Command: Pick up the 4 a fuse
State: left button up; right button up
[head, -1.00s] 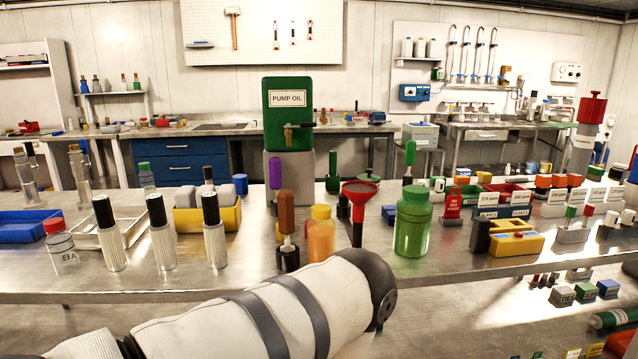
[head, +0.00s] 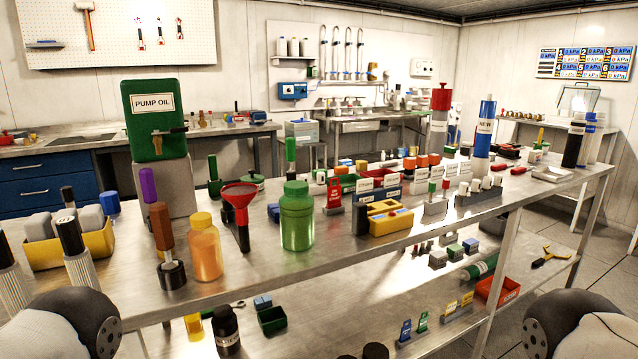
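I cannot make out a 4 A fuse for certain in the head view. Rounded parts of my arms show at the bottom left and bottom right corners. Neither gripper is in view.
A lower shelf (head: 330,318) holds small blocks and a red bin (head: 497,290). Open floor lies at the right.

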aim_at(320, 177)
jog(key=i+l+z, duration=0.1)
jog(key=i+l, duration=0.85)
jog(key=l, duration=0.15)
